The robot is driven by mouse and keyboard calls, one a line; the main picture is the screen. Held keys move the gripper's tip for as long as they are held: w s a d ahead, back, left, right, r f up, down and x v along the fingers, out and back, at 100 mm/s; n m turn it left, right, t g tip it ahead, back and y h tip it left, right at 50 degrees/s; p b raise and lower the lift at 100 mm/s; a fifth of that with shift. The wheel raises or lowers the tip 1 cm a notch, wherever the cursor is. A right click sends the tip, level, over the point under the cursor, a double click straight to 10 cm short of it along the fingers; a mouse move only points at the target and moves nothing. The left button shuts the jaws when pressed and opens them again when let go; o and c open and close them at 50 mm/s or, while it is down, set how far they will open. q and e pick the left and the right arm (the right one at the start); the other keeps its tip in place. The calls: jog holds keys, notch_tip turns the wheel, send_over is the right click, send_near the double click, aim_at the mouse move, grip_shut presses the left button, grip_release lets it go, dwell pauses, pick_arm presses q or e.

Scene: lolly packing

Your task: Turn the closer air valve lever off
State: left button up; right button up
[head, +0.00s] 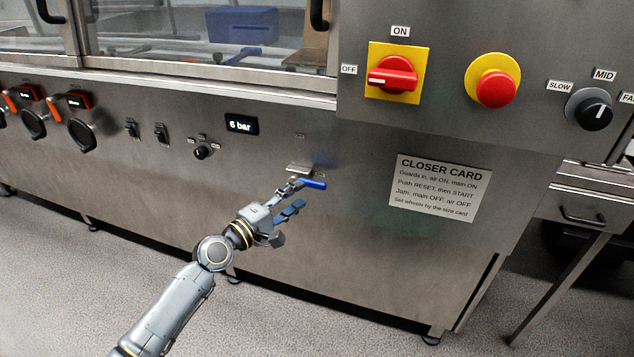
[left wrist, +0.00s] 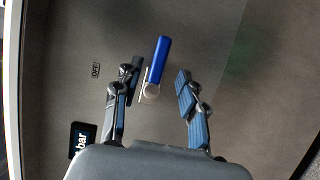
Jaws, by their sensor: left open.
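The blue air valve lever (head: 314,183) is on the steel front panel, right of the 6 bar display, its handle pointing right and slightly down in the head view. My left gripper (head: 298,196) is open in front of the panel, just below and left of the handle. In the left wrist view the lever (left wrist: 159,58) shows between the two open fingers (left wrist: 157,78), closer to the left finger. I see no clear contact. A small OFF label (left wrist: 96,70) is left of the fingers there. My right gripper is not in view.
The 6 bar display (head: 241,124) and a small black knob (head: 202,152) are left of the valve. The closer card (head: 438,188) is to its right. Above right are the red main switch (head: 392,76) and a red push button (head: 495,88). The floor below is clear.

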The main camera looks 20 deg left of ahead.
aim_at(312, 186)
pick_arm(q)
jog(key=x, duration=0.6)
jog(key=shift+w+f+b, duration=0.1)
jog(key=shift+w+b, duration=0.05)
jog(key=shift+b, duration=0.15)
jog(key=shift+w+d, duration=0.35)
jog(key=shift+w, duration=0.25)
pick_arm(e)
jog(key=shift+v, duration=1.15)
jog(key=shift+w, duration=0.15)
pick_arm(q)
grip_shut()
